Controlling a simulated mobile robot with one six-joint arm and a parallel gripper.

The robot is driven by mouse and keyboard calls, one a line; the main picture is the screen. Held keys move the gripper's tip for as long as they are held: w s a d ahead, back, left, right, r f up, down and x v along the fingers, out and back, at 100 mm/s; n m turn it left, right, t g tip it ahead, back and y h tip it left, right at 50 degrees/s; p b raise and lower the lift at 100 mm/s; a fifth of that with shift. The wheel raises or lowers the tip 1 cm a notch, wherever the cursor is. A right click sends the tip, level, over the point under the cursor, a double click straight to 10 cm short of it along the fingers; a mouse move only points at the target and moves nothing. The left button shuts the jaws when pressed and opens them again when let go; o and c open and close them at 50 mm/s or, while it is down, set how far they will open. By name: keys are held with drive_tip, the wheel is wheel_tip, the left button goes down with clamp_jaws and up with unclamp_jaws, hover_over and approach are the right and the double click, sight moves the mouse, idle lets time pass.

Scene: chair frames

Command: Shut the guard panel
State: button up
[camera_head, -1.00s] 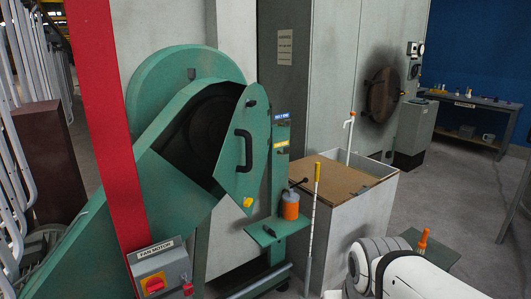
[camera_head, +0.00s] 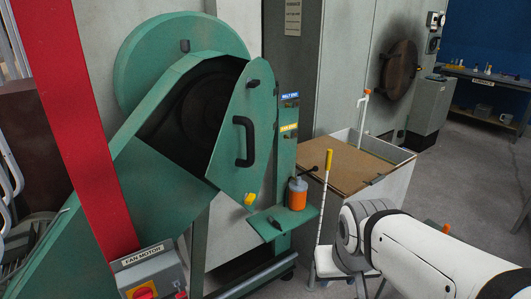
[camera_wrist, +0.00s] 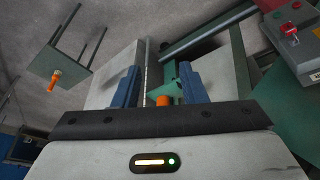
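The guard panel (camera_head: 236,160) is a green plate with a black D-shaped handle (camera_head: 244,142). In the head view it stands swung aside at the right of the green guard housing (camera_head: 165,150). The dark opening (camera_head: 195,115) to its left is uncovered, with a round wheel shape inside. A yellow knob (camera_head: 250,199) sits at the panel's lower corner. My gripper (camera_wrist: 157,84) is open in the wrist view, its two blue fingers apart with nothing held. It is well away from the panel. In the head view my arm is at lower right and the fingers cannot be made out.
A small green shelf (camera_head: 268,222) with an orange bottle (camera_head: 298,195) juts out below the panel. A white bin (camera_head: 385,185) with a brown board stands to the right, a yellow-topped pole (camera_head: 325,195) before it. The fan motor switch box (camera_head: 150,275) is at lower left.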

drive_tip(key=w+a+r+t, duration=0.1)
drive_tip(key=w+t, duration=0.2)
drive_tip(key=w, duration=0.5)
drive_tip(key=n+t+y+b, duration=0.2)
drive_tip(key=n+t+y, duration=0.3)
drive_tip(key=t+y, duration=0.4)
approach(252, 146)
drive_tip(key=w+a+h, duration=0.1)
drive_tip(key=w+a, duration=0.1)
drive_tip(key=shift+t, duration=0.3)
drive_tip(key=p+x, duration=0.2)
drive_tip(key=x, duration=0.5)
drive_tip(key=shift+w+r+p, duration=0.1)
drive_tip(key=shift+w+p, duration=0.3)
drive_tip(key=shift+c, duration=0.7)
drive_tip(key=shift+s, duration=0.15)
drive_tip(key=shift+c, duration=1.4)
drive_tip(key=c, duration=0.4)
drive_tip(key=shift+w+a+b, duration=0.6)
drive_tip(key=shift+a+b, duration=0.2)
drive_tip(key=shift+a, duration=0.75)
drive_tip(key=shift+w+a+b, duration=0.65)
drive_tip(key=shift+a+b, duration=0.1)
drive_tip(key=shift+a, duration=0.8)
drive_tip(key=shift+w+a+b, duration=0.6)
drive_tip(key=shift+a+b, duration=0.2)
drive_tip(key=shift+a, duration=0.75)
drive_tip(key=o, duration=1)
